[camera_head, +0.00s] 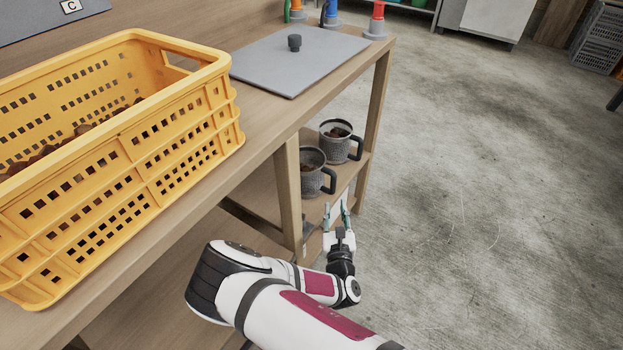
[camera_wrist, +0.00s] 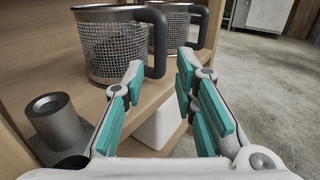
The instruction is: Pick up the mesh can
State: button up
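Two mesh cans with black handles stand on the lower shelf. The nearer mesh can (camera_head: 312,172) holds brown contents and has its handle on its right; it also shows large in the wrist view (camera_wrist: 112,48). The farther mesh can (camera_head: 336,146) stands behind it, partly hidden in the wrist view (camera_wrist: 181,30). My gripper (camera_head: 336,207) is open and empty, just in front of the nearer can and apart from it. In the wrist view its teal-padded fingers (camera_wrist: 161,66) point toward the nearer can's handle.
A yellow crate (camera_head: 172,122) and a grey board with a black knob (camera_head: 284,62) are on the tabletop above. A wooden table leg (camera_head: 289,195) stands left of the cans. A grey metal cylinder (camera_wrist: 53,113) is at the lower left.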

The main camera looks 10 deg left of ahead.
aim_at(333, 184)
jog(key=b+x, duration=0.4)
jog(key=x, duration=0.7)
jog(key=shift+w, duration=0.3)
jog(key=shift+r, duration=0.1)
grip_shut()
